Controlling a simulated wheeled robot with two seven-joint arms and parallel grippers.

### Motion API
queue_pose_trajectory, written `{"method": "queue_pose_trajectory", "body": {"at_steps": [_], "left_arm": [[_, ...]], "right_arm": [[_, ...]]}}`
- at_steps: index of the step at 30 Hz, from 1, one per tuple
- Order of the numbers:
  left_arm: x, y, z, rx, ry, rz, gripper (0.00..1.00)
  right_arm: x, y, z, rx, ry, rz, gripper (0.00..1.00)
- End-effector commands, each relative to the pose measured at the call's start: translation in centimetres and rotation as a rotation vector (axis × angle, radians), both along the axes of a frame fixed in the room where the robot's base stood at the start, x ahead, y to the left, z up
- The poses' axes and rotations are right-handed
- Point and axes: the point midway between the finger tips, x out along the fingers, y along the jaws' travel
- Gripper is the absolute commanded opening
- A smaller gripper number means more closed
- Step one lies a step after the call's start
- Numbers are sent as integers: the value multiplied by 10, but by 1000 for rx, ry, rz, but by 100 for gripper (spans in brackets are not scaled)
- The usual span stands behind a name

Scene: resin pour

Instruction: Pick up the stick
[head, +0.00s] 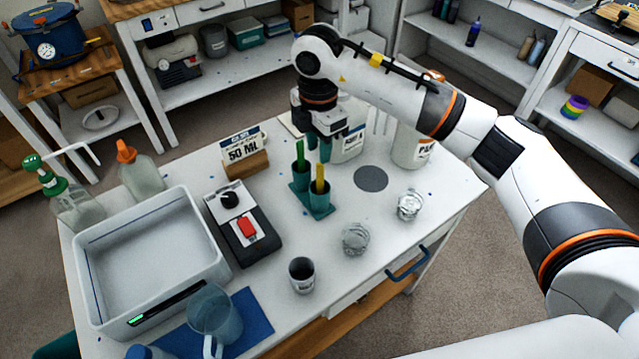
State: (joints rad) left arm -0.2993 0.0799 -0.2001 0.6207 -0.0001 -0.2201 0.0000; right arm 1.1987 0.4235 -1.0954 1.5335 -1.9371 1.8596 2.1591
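Two sticks stand upright in a teal two-cup holder (316,207) on the white table. One stick is green (300,153) and the other is yellow (320,175). My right gripper (318,147) points down just behind and above the holder, near the tops of both sticks. Its teal-tipped fingers look apart, with nothing seen between them, and it appears not to touch either stick. My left gripper is not in view.
A scale (243,226), a "50 ML" sign (245,155) and a grey tub (150,262) lie left of the holder. White containers (410,145) stand behind right. Clear cups (356,238) and a dark-filled cup (302,274) are in front. A pitcher (214,318) stands on a blue mat.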

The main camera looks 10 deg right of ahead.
Motion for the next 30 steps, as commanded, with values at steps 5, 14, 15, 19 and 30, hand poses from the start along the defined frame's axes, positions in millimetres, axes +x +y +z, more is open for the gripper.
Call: {"method": "queue_pose_trajectory", "body": {"at_steps": [5,14,15,19,30], "left_arm": [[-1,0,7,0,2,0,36],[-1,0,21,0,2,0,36],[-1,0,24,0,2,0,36],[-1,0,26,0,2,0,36],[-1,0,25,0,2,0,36]], "right_arm": [[0,0,-24,1,2,0,32],[-5,-2,-52,3,4,1,32],[-6,-2,-59,2,3,1,32],[-6,-1,-76,4,2,1,32],[-5,-1,-83,4,-2,2,22]]}}
